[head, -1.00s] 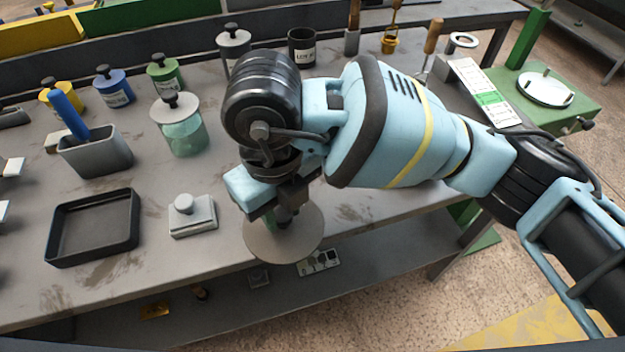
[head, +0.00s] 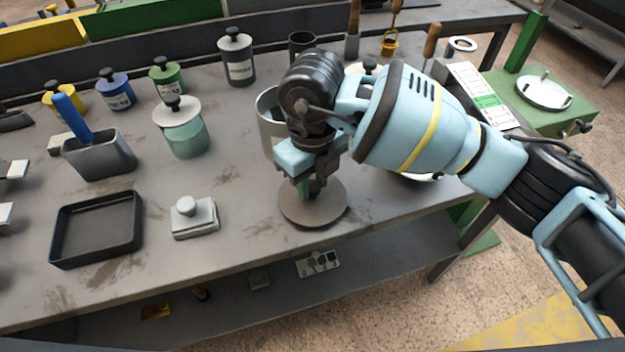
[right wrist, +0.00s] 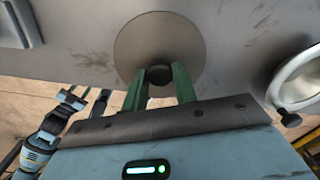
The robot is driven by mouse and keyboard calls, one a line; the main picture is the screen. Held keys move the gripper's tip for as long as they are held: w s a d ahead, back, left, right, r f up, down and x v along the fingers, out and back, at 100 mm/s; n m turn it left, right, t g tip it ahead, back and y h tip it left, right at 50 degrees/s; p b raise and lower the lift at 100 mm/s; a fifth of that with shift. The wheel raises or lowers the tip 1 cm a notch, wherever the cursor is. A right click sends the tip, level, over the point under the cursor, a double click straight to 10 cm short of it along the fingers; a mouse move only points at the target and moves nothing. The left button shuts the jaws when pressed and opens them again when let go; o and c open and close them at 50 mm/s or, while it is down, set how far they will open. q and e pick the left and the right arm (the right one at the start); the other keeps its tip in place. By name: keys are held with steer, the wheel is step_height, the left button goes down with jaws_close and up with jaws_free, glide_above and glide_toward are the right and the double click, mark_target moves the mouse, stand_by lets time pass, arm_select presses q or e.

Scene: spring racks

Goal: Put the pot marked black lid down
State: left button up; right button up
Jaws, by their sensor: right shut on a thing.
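My right gripper (head: 308,186) is shut on the dark knob of a round grey-brown lid (head: 325,212). In the right wrist view the lid (right wrist: 135,50) lies flat between the camera and the bench, with its black knob (right wrist: 158,76) between the green fingers. The lid is over the bench near the front edge; I cannot tell whether it touches. A dark pot (head: 300,42) stands at the back, partly hidden by my arm; its label is hidden now. My left gripper (right wrist: 88,98) shows small in the right wrist view, its fingers apart.
An open grey pot (head: 267,125) stands just behind my right gripper. Left are a block with a knob (head: 194,222), a black tray (head: 137,228) and a teal jar (head: 187,138). Several lidded pots stand behind, including a dark grey one (head: 238,68). Bench between block and lid is clear.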

mark_target(312, 186)
steer(key=shift+f, duration=0.4)
steer(key=shift+f, duration=0.1)
steer(key=o, duration=1)
steer(key=shift+o, duration=0.2)
step_height(312, 186, up, 12)
